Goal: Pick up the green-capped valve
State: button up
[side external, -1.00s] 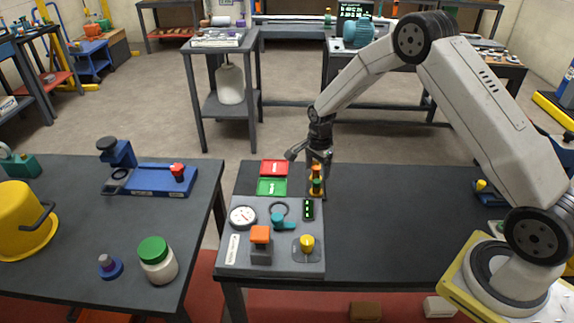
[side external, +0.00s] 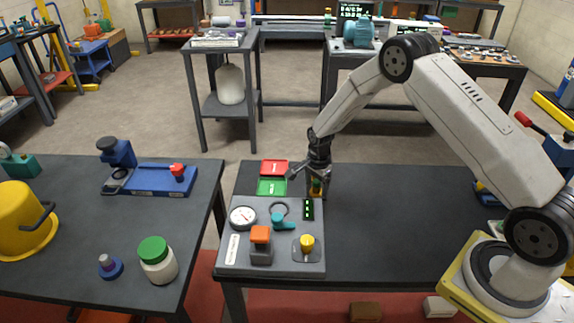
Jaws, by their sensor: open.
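A small valve with a green and orange-brown body (side external: 316,190) stands on the dark bench, just behind the grey panel. My gripper (side external: 317,180) points down over it, with its open fingers around the upper part of the valve. The fingers hide most of the valve's top, and I cannot tell whether they touch it.
The grey panel (side external: 283,264) in front carries a gauge (side external: 242,216), an orange-topped switch (side external: 260,234) and a yellow knob (side external: 307,242). The bench to the right is clear.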

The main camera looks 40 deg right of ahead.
dwell(0.4)
grip_shut()
jog(key=shift+r, duration=0.1)
jog(key=shift+w+r, duration=0.1)
jog(key=shift+r, duration=0.55)
jog(key=s+a+r, duration=0.2)
jog(key=s+r, duration=0.9)
jog(key=s, duration=0.3)
jog(key=shift+r, duration=0.25)
dwell(0.5)
